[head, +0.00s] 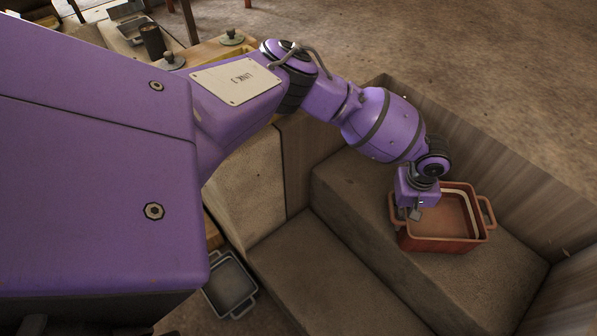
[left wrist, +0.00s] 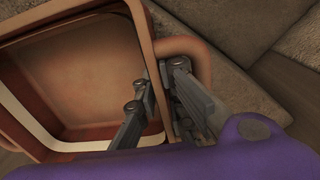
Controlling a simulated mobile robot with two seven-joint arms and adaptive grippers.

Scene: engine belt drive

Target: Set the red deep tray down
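The red deep tray (head: 440,243) is a reddish-brown open box with a loop handle at each end and a pale band inside. In the head view it is over the raised ledge at the right; I cannot tell whether its base touches. My left gripper (head: 415,212) is at its left end. In the left wrist view the fingers (left wrist: 161,78) are on either side of the tray's (left wrist: 85,75) end wall, beside the handle, and appear shut on it. The tray looks empty. My right gripper is not in view.
The ledge (head: 355,185) is inside a walled bin-like enclosure (head: 500,165), with a lower floor (head: 320,270) in front. A grey tray (head: 231,285) lies outside, lower left. A dark cup (head: 152,40) and knobbed items (head: 232,38) stand at the back left.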

